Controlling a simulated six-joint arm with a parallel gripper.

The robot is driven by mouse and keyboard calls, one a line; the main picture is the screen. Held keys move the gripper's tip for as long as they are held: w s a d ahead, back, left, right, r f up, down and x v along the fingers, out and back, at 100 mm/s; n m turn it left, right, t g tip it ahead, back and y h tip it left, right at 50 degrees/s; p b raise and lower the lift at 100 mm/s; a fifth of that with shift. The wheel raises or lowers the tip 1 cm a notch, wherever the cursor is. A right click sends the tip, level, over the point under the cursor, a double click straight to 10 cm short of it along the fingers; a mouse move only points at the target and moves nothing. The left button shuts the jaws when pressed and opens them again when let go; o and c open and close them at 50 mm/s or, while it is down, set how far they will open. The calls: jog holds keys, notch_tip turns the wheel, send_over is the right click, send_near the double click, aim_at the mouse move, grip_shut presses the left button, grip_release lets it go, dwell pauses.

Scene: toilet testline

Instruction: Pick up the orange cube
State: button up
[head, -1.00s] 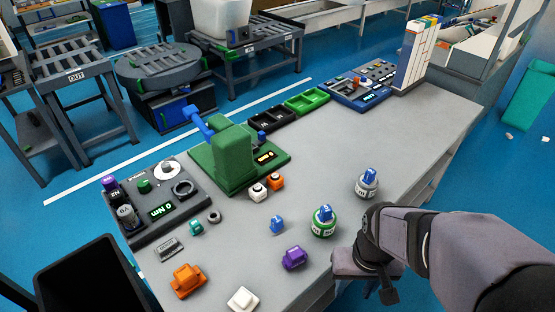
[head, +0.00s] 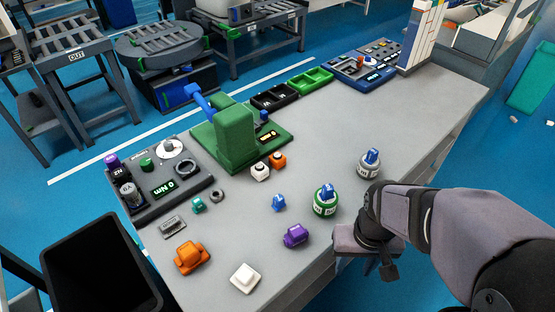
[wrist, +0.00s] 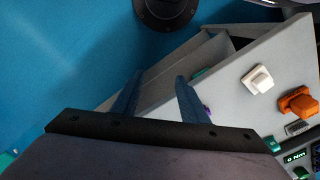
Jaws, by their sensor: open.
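A small orange cube (head: 277,160) with a dark spot on it stands beside a similar white cube (head: 260,172), in front of the green press. A larger orange block (head: 191,256) with a wider base sits near the table's front left; it also shows in the wrist view (wrist: 298,104). My gripper (wrist: 158,76) is open and empty, its two blue fingers apart. In the head view my arm ends by the table's right front edge, well right of both orange pieces. The fingers are mostly hidden there by my arm. The small orange cube is not visible in the wrist view.
Green-and-white (head: 326,200) and grey (head: 368,164) round pieces with blue tops stand near my arm. A purple piece (head: 295,236), a blue piece (head: 279,203) and a white block (head: 245,278) lie between. The green press (head: 235,145) stands behind the small cubes. The right table middle is clear.

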jog(key=o, duration=0.6)
jog(key=shift+o, duration=0.2)
jog(key=w+a+f+t+b, duration=0.1)
jog(key=w+a+t, duration=0.3)
jog(key=w+a, duration=0.3)
jog(key=w+a+f+m+t+b, duration=0.1)
jog(key=w+a+t, duration=0.3)
jog(key=w, duration=0.9)
jog(key=w+a+f+t+b, duration=0.2)
jog(key=w+a+t, duration=0.2)
jog(key=w+a, duration=0.7)
jog(key=shift+a+f+m+t+h, duration=0.15)
jog(key=shift+m+t+h, duration=0.3)
jog(key=shift+h, duration=0.25)
jog(key=shift+s+f+t+h, duration=0.1)
jog(key=shift+t+h, duration=0.35)
jog(key=shift+h, duration=0.15)
